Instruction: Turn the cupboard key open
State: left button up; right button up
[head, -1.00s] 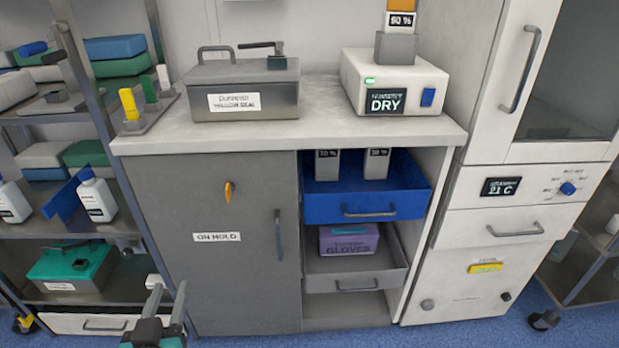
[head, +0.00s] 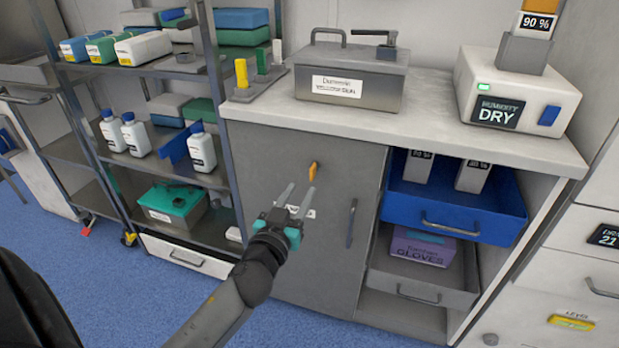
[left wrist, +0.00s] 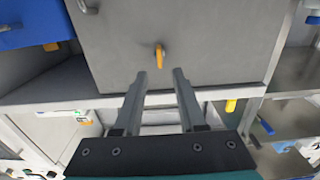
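The orange cupboard key (head: 313,171) sits in the upper part of the grey cupboard door (head: 265,160). It also shows in the left wrist view (left wrist: 159,54), a little beyond the fingertips and roughly between them. My left gripper (head: 299,197) is in front of the door, below and slightly left of the key in the head view. Its two fingers are apart with nothing between them, and they do not touch the key. In the left wrist view the left gripper (left wrist: 161,78) is also open. The door is closed, with a vertical handle (head: 351,223) on its right side. My right gripper is not visible.
Open blue and grey drawers (head: 455,208) stick out right of the door. A metal box (head: 350,85) and a humidity device (head: 515,90) stand on the counter above. A shelf rack (head: 225,150) stands close on the left. Floor is free in front.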

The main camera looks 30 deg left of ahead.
aim_at(311, 175)
pick_arm(q)
jog(key=x, duration=0.5)
jog(key=shift+b, duration=0.35)
jog(key=shift+w+a, duration=0.15)
jog(key=shift+w, duration=0.6)
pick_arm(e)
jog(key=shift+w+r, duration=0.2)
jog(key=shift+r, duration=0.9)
pick_arm(q)
jog(key=c, duration=0.6)
grip_shut()
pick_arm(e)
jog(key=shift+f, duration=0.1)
